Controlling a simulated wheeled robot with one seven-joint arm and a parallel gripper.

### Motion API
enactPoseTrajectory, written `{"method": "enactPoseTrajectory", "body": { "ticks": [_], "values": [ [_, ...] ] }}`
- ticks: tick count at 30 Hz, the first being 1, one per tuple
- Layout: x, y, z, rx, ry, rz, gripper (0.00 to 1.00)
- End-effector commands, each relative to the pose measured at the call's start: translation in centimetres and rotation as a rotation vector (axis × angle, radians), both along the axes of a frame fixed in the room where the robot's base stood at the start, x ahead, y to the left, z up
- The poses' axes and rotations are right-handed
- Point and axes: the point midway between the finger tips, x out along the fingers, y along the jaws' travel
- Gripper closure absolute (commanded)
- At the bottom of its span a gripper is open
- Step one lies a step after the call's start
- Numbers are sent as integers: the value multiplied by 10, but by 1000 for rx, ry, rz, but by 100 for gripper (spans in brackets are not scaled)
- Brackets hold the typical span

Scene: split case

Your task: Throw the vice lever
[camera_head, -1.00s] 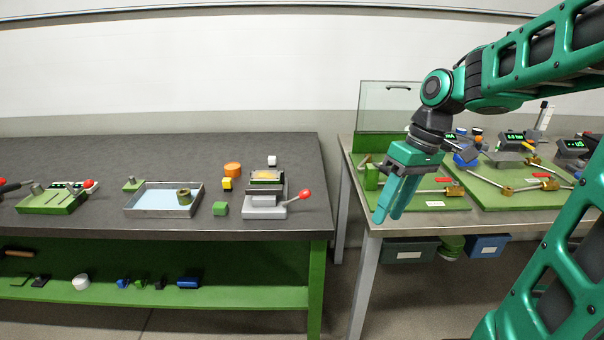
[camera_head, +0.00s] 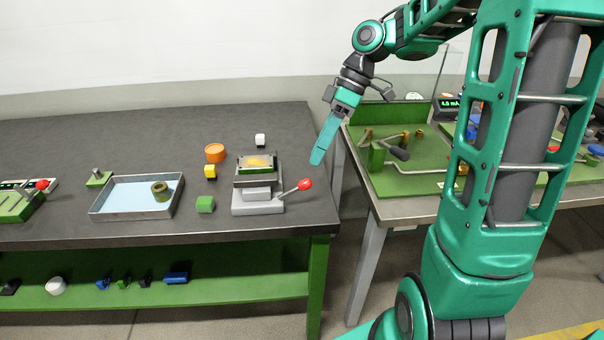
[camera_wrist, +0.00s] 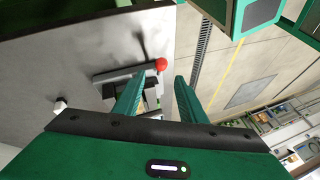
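The vice (camera_head: 258,200) is a grey block with a plate clamped on top, near the right end of the dark bench. Its lever (camera_head: 290,191) sticks out to the right and slightly up, ending in a red knob (camera_head: 304,184). My gripper (camera_head: 317,160) points down, above and slightly right of the knob, apart from it. In the wrist view my gripper (camera_wrist: 160,80) has its fingers spread with nothing between them. The red knob (camera_wrist: 161,64) shows just past the fingertips there, and the vice is partly hidden by the left finger.
A shallow tray (camera_head: 101,209) holding a ring lies to the left. A second table (camera_head: 400,211) with green boards stands right, across a gap.

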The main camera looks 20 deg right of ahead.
Motion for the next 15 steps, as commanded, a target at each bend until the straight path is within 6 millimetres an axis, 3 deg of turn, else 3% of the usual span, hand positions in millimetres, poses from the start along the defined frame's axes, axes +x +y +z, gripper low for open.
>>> {"method": "enactPoseTrajectory", "body": {
  "ticks": [9, 15],
  "values": [
    [-6, 18, -46, 0, 3, -11, 62],
    [-7, 25, -61, -1, 1, -14, 62]
  ]
}}
